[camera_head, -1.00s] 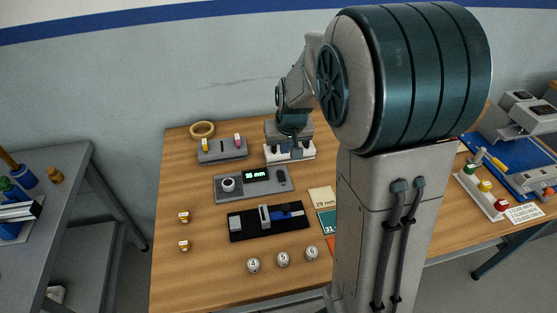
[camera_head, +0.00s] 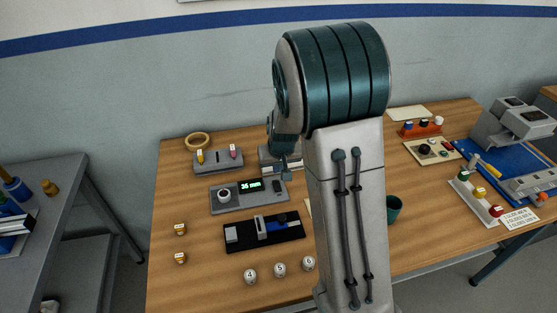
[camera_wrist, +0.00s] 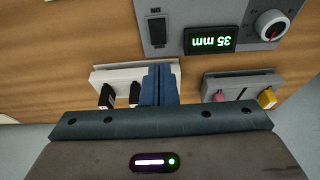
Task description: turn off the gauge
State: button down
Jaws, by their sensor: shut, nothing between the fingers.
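The gauge (camera_head: 240,202) is a grey box on the wooden table. Its display (camera_head: 250,186) is lit green and reads about 35 mm, upside down in the wrist view (camera_wrist: 210,40). A round white dial (camera_wrist: 270,25) is at one end and a black rocker switch (camera_wrist: 157,30) at the other; the switch also shows in the head view (camera_head: 277,186). My gripper (camera_wrist: 158,72) is shut and empty, its blue fingers together. In the wrist view the fingertips are just below the switch, apart from it in the picture; the height gap is unclear. My arm hides part of the table.
Behind the gauge are a grey holder (camera_head: 218,168) with yellow and pink pieces and a white holder (camera_wrist: 105,76) with black pieces beside the fingers. A black fixture (camera_head: 285,232) lies in front. Several numbered white pieces (camera_head: 250,276) stand near the front edge.

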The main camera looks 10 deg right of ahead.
aim_at(276, 183)
jog(key=x, duration=0.7)
jog(key=shift+s+f, duration=0.15)
jog(key=shift+s, duration=0.25)
